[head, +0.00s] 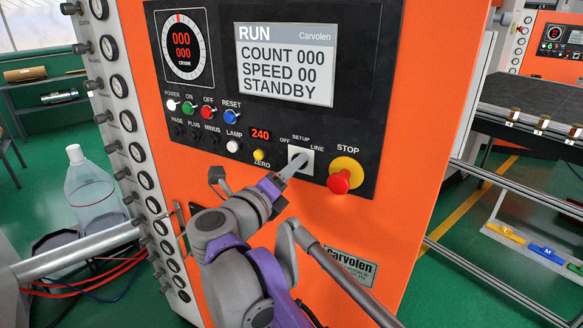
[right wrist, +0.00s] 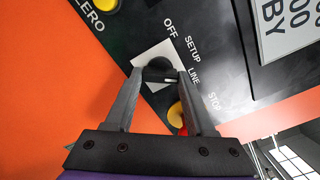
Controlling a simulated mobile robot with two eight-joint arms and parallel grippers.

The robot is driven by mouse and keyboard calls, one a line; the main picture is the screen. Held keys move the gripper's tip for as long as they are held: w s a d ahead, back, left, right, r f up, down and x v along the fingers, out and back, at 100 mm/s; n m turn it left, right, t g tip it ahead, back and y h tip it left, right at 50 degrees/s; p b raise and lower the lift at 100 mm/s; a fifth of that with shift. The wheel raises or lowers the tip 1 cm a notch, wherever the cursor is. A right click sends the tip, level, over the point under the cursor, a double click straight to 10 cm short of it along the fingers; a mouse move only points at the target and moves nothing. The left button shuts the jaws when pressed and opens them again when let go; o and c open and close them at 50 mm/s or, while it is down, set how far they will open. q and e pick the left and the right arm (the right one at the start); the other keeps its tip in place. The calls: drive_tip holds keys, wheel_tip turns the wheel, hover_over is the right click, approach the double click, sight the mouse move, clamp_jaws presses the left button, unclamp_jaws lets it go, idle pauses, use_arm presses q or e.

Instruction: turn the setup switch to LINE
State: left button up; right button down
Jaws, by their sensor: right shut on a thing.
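The setup switch (head: 307,152) sits on a square white plate on the black control panel, with OFF, SETUP and LINE printed around it. In the right wrist view its dark round knob (right wrist: 157,66) lies between my fingertips. My right gripper (head: 295,164) reaches the switch from below left; in the wrist view its two fingers (right wrist: 166,78) are closed on the knob. A small pale mark shows on the knob's LINE side, but fingers partly cover it, so the exact setting is unclear. My left gripper is not in view.
The red STOP button (head: 339,182) on its yellow base is close right of the switch. The yellow ZERO button (head: 259,155) is to the left. The display (head: 285,65) reads RUN, STANDBY. A grey rod (head: 345,275) slants below the panel.

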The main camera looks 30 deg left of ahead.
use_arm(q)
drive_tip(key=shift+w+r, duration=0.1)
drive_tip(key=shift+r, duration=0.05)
use_arm(e)
drive_tip(key=shift+m, duration=0.9)
drive_tip(key=shift+c, duration=1.2)
unclamp_jaws()
drive_tip(key=shift+s, duration=0.1)
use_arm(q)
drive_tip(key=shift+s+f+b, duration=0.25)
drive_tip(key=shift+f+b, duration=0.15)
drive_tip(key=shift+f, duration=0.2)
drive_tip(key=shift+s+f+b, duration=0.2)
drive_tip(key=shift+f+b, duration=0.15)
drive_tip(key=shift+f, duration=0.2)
use_arm(e)
drive_tip(key=s, duration=1)
drive_tip(key=shift+s, duration=0.35)
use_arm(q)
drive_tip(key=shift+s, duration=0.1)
